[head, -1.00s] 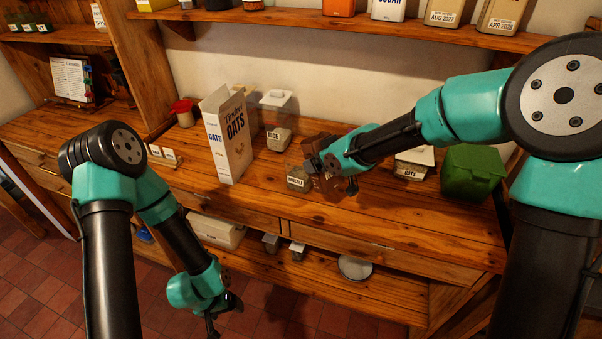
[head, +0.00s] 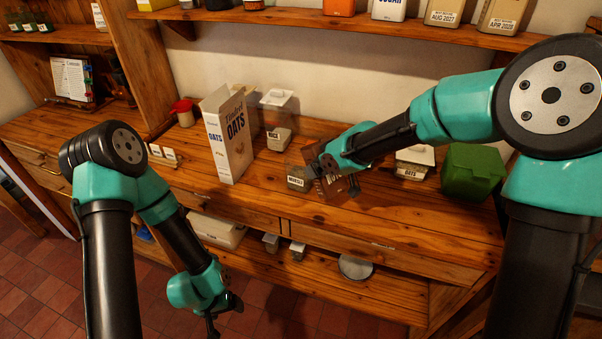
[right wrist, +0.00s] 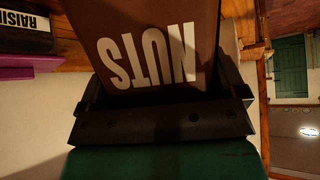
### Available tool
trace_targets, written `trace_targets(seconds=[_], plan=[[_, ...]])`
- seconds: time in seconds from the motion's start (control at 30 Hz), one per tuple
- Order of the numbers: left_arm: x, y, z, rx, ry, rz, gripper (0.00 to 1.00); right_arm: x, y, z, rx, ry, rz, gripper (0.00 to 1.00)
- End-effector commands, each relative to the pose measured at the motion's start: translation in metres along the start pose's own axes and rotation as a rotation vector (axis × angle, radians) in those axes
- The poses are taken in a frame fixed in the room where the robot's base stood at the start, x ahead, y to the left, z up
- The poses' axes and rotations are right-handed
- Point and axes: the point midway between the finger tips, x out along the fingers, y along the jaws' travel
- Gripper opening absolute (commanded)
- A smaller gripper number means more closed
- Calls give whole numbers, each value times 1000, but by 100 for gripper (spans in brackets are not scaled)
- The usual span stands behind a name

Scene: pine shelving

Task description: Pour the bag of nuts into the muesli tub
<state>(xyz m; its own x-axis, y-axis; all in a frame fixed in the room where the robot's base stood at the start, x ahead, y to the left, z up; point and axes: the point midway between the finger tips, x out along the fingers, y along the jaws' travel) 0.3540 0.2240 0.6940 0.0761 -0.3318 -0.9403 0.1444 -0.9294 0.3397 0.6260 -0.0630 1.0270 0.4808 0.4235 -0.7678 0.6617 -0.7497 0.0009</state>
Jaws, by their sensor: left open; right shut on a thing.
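The brown bag of nuts (head: 337,188) is in my right gripper (head: 326,169), which is shut on it. The bag also fills the top of the right wrist view (right wrist: 145,45), with its NUTS lettering upside down. In the head view it is tilted beside and partly above the muesli tub (head: 297,178), a small clear tub with a white label on the counter. The gripper partly hides the bag; I cannot see its mouth or any nuts falling. My left gripper (head: 222,317) is open and empty, low in front of the lower shelf.
A tall oats box (head: 228,135) and a rice tub (head: 279,138) stand left of the muesli tub. An oats tub (head: 413,165) and a green bin (head: 472,172) stand to the right. The counter's front strip (head: 400,218) is clear. A shelf (head: 400,31) runs above.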

Motion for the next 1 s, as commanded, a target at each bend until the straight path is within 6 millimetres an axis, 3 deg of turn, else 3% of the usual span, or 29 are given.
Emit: trace_targets(seconds=[1.0], plan=[[0, 0, 0, 0, 0, 0, 84, 10, 0, 3, -2, -175, 0, 58]])
